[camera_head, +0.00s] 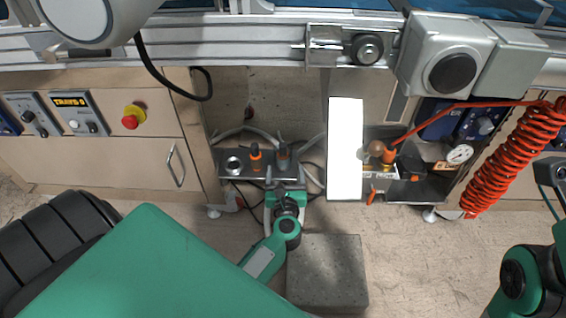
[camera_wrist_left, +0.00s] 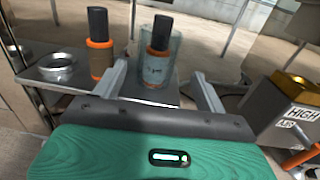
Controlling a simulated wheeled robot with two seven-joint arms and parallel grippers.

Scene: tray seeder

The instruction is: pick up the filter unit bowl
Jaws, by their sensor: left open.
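The filter unit bowl is a clear cup (camera_wrist_left: 174,62) around the right-hand black and orange filter element in the left wrist view. It stands upright on a grey metal shelf (camera_wrist_left: 185,103). In the head view the bowl (camera_head: 283,153) is small, at the shelf's right part. My left gripper (camera_head: 284,182) reaches in from the front, just before the shelf. In the left wrist view its open fingers (camera_wrist_left: 158,75) point at the bowl, one towards each side of it. I cannot tell whether they touch it. My right gripper is out of frame; only part of that arm shows.
A bare black and orange filter element (camera_wrist_left: 100,58) stands left of the bowl. A silver ring (camera_wrist_left: 59,66) lies at the shelf's left end. A box marked HIGH (camera_wrist_left: 280,108) is on the right. A white panel (camera_head: 345,150) stands right of the shelf; hoses hang behind.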

